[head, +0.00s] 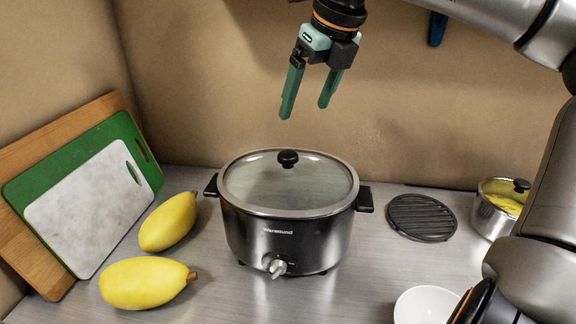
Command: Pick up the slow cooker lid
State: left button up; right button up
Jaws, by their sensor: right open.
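The slow cooker (290,245) is black and stands upright in the middle of the grey counter in the head view. My left gripper is not in view.
Cutting boards (90,210) lean in the left corner, with two yellow fruits (148,283) beside them. Right of the cooker are a black trivet (421,218), a lidded pot (492,219) and a white bowl (425,306). A wall (200,80) stands behind.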

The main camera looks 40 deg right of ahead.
aim_at(288, 153)
jog(key=p+x, duration=0.1)
jog(key=x, duration=1.1)
jog(key=shift+w+f, duration=0.15)
grip_shut()
dwell(0.4)
dwell(0.4)
